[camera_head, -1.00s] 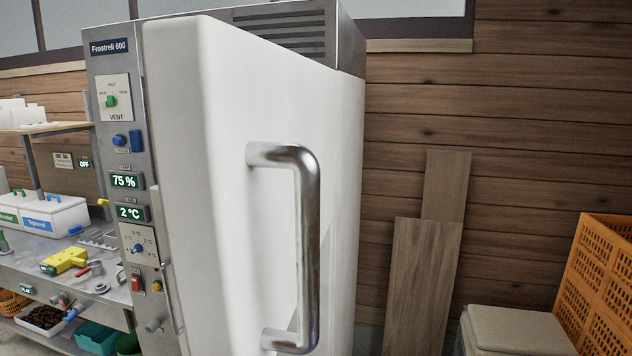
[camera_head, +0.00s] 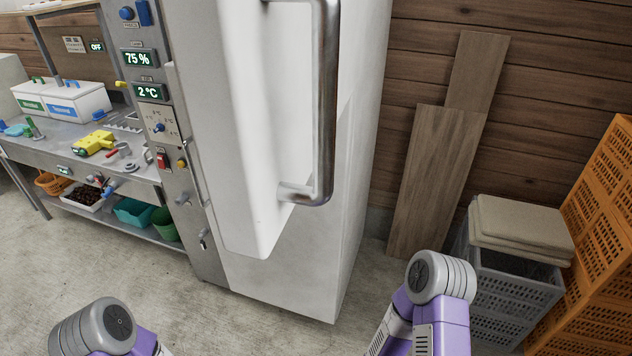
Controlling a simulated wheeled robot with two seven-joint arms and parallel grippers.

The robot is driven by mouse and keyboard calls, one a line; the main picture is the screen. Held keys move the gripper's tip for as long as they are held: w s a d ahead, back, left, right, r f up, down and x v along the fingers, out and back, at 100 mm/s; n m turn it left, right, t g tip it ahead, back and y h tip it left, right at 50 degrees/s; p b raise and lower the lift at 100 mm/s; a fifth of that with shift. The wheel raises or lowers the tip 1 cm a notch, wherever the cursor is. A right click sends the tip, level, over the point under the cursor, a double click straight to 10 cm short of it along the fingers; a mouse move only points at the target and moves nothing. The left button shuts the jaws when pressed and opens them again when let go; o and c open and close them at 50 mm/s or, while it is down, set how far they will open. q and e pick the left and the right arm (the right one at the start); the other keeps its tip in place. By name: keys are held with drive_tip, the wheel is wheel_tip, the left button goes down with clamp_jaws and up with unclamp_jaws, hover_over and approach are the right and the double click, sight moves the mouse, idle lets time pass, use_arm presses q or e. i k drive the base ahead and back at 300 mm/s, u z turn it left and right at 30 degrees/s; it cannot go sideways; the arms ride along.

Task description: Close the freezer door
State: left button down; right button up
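The freezer door (camera_head: 225,130) is a thick white panel with rounded edges on a tall cabinet. It fills the upper middle of the head view, and its top is cut off. Its lower edge hangs above the foot of the cabinet (camera_head: 285,290). A curved steel handle (camera_head: 328,100) stands out from the door. I cannot tell from this angle whether the door is flush or ajar. Parts of both my arms show low in the picture, apart from the door. Neither of my grippers is in view.
A control panel (camera_head: 150,95) reads 75 % and 2 °C. At left is a steel workbench (camera_head: 60,145) with boxes and tools. At right, boards (camera_head: 430,180) lean on the wall, beside a grey crate (camera_head: 500,295) and orange crates (camera_head: 600,210). Concrete floor (camera_head: 230,325) lies clear in front.

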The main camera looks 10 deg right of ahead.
sight(266, 86)
drive_tip(key=u, duration=0.9)
drive_tip(key=k, duration=0.8)
drive_tip(key=z, duration=1.25)
